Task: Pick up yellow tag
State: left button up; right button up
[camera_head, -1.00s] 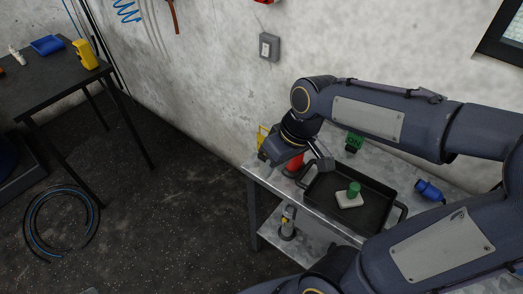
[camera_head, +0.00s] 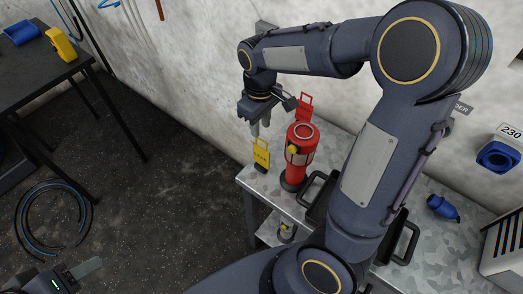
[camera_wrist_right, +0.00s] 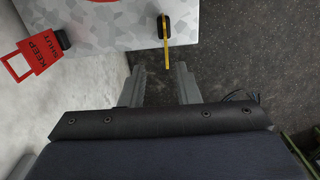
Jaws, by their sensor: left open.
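The yellow tag (camera_head: 261,152) stands upright in a dark base near the table's left corner. In the right wrist view, the tag (camera_wrist_right: 166,47) shows edge-on as a thin yellow strip, ahead of the fingertips and between their lines. My right gripper (camera_head: 261,131) is just above the tag, pointing down. In the wrist view, the right gripper (camera_wrist_right: 161,68) is open and empty, with the tag apart from its fingers. My left gripper (camera_head: 88,268) is low at the left edge, far from the table, open, and partly cut off by the frame.
A red cylinder (camera_head: 301,142) with a yellow knob stands right of the tag. A red tag (camera_head: 304,104) reading "KEEP SHUT" stands behind, near the wall. A black tray (camera_head: 318,188) is mostly hidden by my arm. A blue plug (camera_head: 442,208) lies right. A dark table stands left.

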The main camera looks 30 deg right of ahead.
send_over(261, 155)
jog(key=w, duration=0.1)
notch_tip(261, 155, down, 7)
jog(key=shift+w+a+p, duration=0.1)
jog(key=shift+p, duration=0.2)
jog(key=shift+c, duration=0.4)
grip_shut()
